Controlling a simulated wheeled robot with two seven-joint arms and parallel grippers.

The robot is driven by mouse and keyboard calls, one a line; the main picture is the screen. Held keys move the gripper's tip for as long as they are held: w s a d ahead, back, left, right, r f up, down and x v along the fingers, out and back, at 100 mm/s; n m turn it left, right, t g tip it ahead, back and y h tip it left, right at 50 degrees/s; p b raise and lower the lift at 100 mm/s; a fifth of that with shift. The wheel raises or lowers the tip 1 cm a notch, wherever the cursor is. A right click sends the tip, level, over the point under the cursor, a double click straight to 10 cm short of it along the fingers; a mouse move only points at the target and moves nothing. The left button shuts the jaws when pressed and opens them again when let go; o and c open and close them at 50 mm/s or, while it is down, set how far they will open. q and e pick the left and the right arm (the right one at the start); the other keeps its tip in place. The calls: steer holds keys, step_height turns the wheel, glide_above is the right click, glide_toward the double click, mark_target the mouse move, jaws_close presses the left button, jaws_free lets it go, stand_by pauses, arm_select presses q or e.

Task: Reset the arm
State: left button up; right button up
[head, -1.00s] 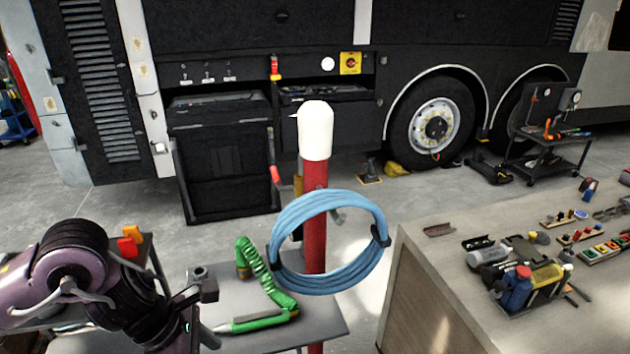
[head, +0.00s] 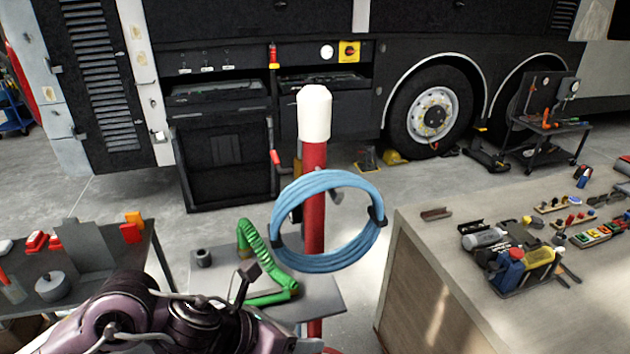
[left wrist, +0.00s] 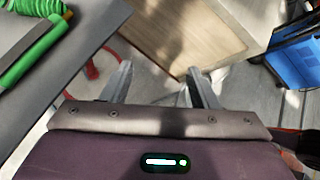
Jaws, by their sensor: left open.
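My left arm (head: 190,325) comes in low from the left in the head view, in front of the small grey table. Its gripper end lies at the bottom edge, and its fingers are not clear there. In the left wrist view my left gripper (left wrist: 162,86) is open, its two grey fingers spread apart with nothing between them. The floor and a wooden bench side lie beyond them. My right gripper is not in view.
A red post (head: 314,170) with a white cap carries a coiled blue hose (head: 330,262). A green coiled hose (head: 257,245) lies on a grey table (head: 330,296). A left bench (head: 85,290) and a right workbench (head: 440,270) hold tools. Open floor lies beyond.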

arm_select(q)
step_height(320, 180, up, 3)
steer(key=w+d+n+t, duration=0.25)
steer(key=n+t, duration=0.25)
steer(key=n, duration=0.9)
steer(key=s+a+f+n+g+y, duration=0.2)
steer(key=s+a+f+n+y, duration=0.25)
steer(key=n, duration=0.45)
steer(key=s+a+f+n+g+y, duration=0.1)
steer(key=s+a+f+n+g, duration=0.15)
steer(key=a+f+n, duration=0.45)
steer(key=s+a+f+n+g+y, duration=0.1)
steer(key=s+a+f+n+y, duration=0.2)
steer(key=a+n, duration=0.6)
steer(key=s+d+f+n+g+b, duration=0.1)
steer(key=s+f+b, duration=0.1)
steer(key=f, duration=1.6)
steer(key=s+d+f+n+g+b, duration=0.1)
steer(key=s+f+b, duration=0.15)
steer(key=f, duration=1.55)
steer(key=s+a+f+g+b, duration=0.1)
steer(key=s+a+f+b, duration=0.2)
steer(key=s+f, duration=1.5)
steer(key=shift+s+a+f, duration=0.25)
steer(key=shift+a+f, duration=0.1)
steer(key=shift+f, duration=0.35)
